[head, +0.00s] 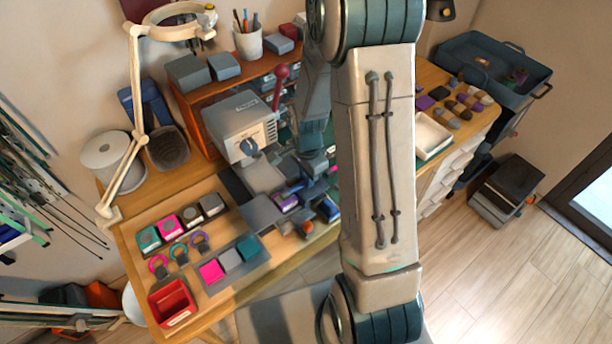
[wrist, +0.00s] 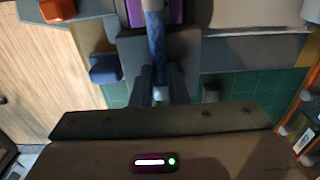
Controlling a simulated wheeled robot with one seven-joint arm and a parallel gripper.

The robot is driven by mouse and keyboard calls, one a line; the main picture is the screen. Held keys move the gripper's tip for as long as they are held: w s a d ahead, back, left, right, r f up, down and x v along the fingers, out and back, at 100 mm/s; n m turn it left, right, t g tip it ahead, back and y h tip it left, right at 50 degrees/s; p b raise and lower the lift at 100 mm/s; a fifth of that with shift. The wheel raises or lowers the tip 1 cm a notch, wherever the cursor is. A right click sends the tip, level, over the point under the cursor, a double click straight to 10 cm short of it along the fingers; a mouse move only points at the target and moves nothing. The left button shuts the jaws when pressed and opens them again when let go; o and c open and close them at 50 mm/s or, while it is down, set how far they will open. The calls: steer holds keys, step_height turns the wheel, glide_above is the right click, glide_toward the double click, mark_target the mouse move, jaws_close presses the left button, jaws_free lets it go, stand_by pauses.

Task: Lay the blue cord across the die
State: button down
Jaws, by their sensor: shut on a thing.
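In the wrist view the blue cord (wrist: 156,48) runs up the picture from between the two dark fingers of my gripper (wrist: 161,72), which is shut on it. A pale end of the cord shows low between the fingers. The cord passes over a grey block with purple (wrist: 176,12) showing on both sides of it. This looks like the die, but I cannot tell whether the cord touches it. In the head view a purple-marked grey block (head: 287,203) sits in front of the press.
The grey press (head: 238,125) with a red lever stands close behind. A blue piece (wrist: 105,70) and an orange piece (wrist: 58,10) lie left of the fingers in the wrist view. A red bin (head: 172,303) and a tray of coloured blocks (head: 262,265) stand at left.

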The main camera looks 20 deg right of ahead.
steer(key=c, duration=1.3)
jaws_free()
steer(key=shift+c, duration=0.2)
step_height(320, 180, up, 14)
